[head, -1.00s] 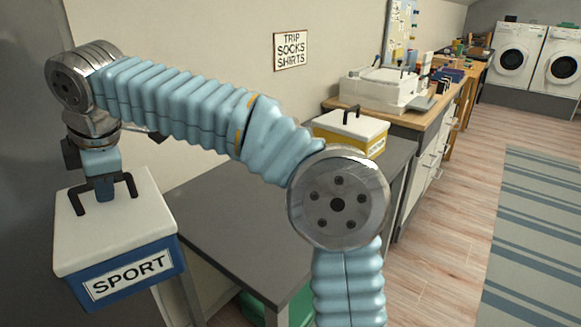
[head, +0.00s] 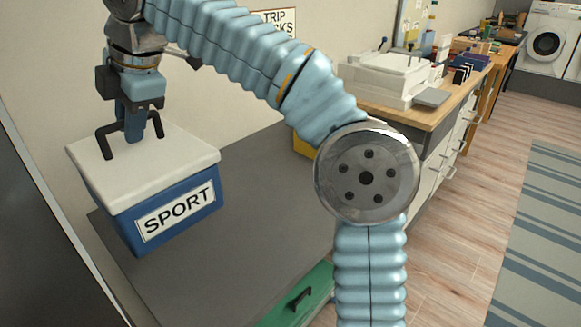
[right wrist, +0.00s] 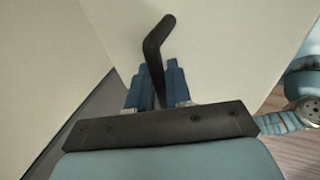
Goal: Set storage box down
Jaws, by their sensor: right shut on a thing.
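The storage box (head: 165,205) is blue with a white lid, a black handle and a label reading SPORT. It is at the left of the head view, over the left part of the dark grey tabletop (head: 265,205). My right gripper (head: 132,135) is above the lid, shut on the handle. The box looks nearly level; I cannot tell surely whether its base touches the tabletop. In the right wrist view the gripper fingers (right wrist: 157,88) close around the black handle, with the white lid (right wrist: 215,50) beyond. My left gripper is not in view.
A yellow box (head: 303,146) is partly hidden behind my right arm at the table's back. A green box (head: 300,297) with a black handle is below the table's front edge. A wooden-topped counter (head: 425,112) holds a white device. The tabletop's middle is clear.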

